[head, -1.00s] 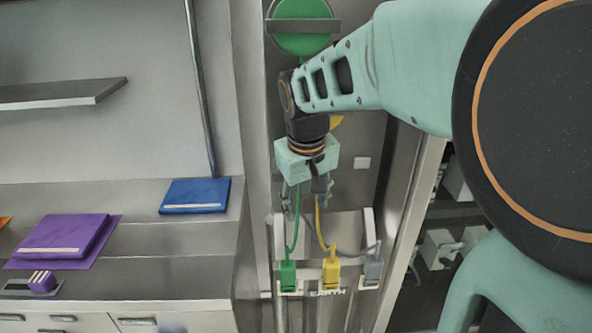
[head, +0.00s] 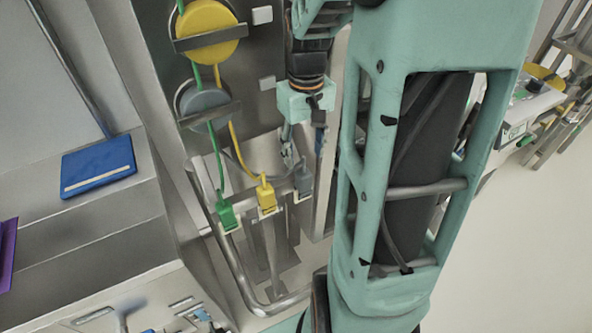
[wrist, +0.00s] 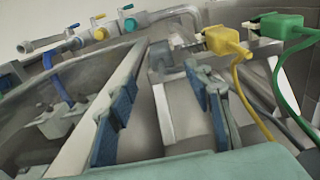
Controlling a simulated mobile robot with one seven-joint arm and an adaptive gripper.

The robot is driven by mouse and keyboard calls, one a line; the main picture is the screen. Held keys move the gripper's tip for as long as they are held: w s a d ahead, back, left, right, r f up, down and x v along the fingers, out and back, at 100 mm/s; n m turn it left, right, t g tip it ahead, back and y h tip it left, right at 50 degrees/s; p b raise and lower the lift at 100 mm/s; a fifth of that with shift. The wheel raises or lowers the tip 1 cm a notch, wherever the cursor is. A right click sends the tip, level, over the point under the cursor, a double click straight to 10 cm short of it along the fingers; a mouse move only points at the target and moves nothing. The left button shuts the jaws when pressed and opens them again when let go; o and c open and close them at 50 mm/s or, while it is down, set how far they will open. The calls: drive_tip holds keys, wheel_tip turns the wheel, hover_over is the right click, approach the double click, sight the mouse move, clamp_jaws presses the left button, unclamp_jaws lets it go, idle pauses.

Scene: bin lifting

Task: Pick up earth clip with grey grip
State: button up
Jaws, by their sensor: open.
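The grey-grip earth clip (head: 303,181) sits at the right end of a row of clips, on a holder low on the metal cabinet. The yellow clip (head: 267,197) and the green clip (head: 226,213) sit to its left. My gripper (head: 302,140) is open and empty, pointing down just above the grey clip. In the wrist view its blue-padded fingers (wrist: 162,85) are spread apart. A grey block between them looks like the grey clip, partly unclear. The yellow clip (wrist: 222,38) and green clip (wrist: 280,25) lie to the right there, outside the fingers.
A yellow round reel (head: 206,30) and a grey one (head: 203,102) hang on the cabinet wall, with cables running down. A bent metal rail (head: 238,270) surrounds the clips' area. A blue folder (head: 98,167) lies on the left counter. Open floor is at right.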

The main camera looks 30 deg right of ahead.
sight(304, 172)
wheel_tip(304, 172, down, 4)
drive_tip(key=shift+r, duration=0.1)
drive_tip(key=shift+s+a+f, duration=0.1)
drive_tip(key=shift+s+f, duration=0.05)
drive_tip(key=shift+f, duration=1.2)
drive_tip(key=shift+s+a+f, duration=0.1)
drive_tip(key=shift+s+f, duration=0.05)
drive_tip(key=shift+f, duration=1.2)
drive_tip(key=shift+c, duration=0.2)
clamp_jaws()
